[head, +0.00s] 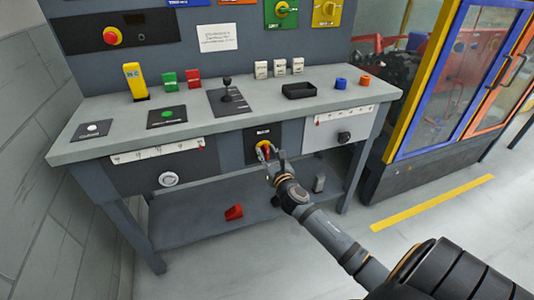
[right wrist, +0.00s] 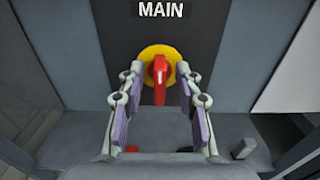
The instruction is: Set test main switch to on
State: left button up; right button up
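The main switch is a red handle (right wrist: 160,80) on a round yellow plate (right wrist: 148,54), below the word MAIN on a dark panel (right wrist: 205,20). The handle stands upright in the right wrist view, its long end pointing down. In the head view the switch (head: 262,146) sits on the front of the bench, partly hidden by my gripper. My right gripper (right wrist: 159,72) is open, with one finger on each side of the handle and a visible gap on both sides. It also shows in the head view (head: 269,156). My left gripper is not in view.
The grey bench top (head: 90,150) overhangs the switch panel. A lower shelf (head: 190,225) holds a red object (head: 234,212) and a grey one (head: 319,184). Floor on the right is clear.

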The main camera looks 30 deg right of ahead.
jog(key=shift+w, duration=0.2)
jog(key=shift+c, duration=0.4)
grip_shut()
